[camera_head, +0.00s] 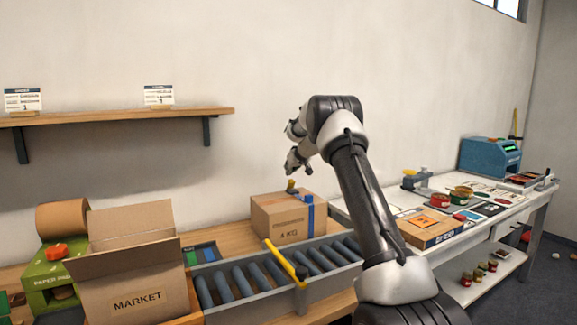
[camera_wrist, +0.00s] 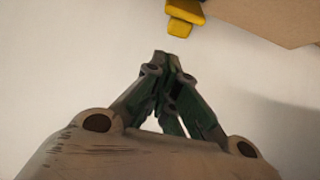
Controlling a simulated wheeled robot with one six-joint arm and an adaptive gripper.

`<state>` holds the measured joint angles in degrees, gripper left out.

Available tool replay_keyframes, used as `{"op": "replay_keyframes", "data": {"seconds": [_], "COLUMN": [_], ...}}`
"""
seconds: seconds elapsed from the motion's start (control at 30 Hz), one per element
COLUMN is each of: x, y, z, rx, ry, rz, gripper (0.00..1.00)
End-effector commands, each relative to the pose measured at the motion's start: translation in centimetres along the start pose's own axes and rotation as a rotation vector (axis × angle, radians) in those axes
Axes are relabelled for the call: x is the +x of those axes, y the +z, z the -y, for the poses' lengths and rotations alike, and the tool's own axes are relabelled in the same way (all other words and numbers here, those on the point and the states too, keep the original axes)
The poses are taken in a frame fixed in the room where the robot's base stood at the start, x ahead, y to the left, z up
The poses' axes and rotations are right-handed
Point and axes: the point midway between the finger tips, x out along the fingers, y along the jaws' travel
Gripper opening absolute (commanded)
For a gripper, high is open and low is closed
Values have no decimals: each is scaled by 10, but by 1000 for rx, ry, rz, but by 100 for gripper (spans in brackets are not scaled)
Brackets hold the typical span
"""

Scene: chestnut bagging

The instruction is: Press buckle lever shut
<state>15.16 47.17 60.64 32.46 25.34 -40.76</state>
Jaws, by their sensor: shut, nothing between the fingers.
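The buckle lever (camera_head: 291,186) is a small yellow piece standing up on top of a cardboard box (camera_head: 287,222) marked 4 KG. A blue strap (camera_head: 308,212) runs over the box beside it. My gripper (camera_head: 291,170) is just above the lever in the head view. In the wrist view my gripper (camera_wrist: 165,60) has its fingers together with nothing between them. The yellow lever (camera_wrist: 184,18) shows past the fingertips at the top edge, apart from them, and is partly cut off. The box (camera_wrist: 275,18) shows at the upper right.
The box stands by a roller conveyor (camera_head: 212,292) with a yellow bar (camera_head: 284,262) across it. An open MARKET carton (camera_head: 135,300) and a green paper dispenser (camera_head: 52,275) are at left. A white table (camera_head: 505,212) with jars and trays is at right.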

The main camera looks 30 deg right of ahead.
Motion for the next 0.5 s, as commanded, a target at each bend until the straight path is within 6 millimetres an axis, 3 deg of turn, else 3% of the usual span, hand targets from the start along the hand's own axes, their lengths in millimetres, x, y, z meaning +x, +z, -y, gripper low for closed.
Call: {"op": "replay_keyframes", "data": {"seconds": [0.2, 0.5], "x": [-4, -4], "y": [14, 16], "z": [0, 0], "rx": [1, 1], "ry": [0, 0], "rz": [2, 2], "gripper": [0, 0]}}
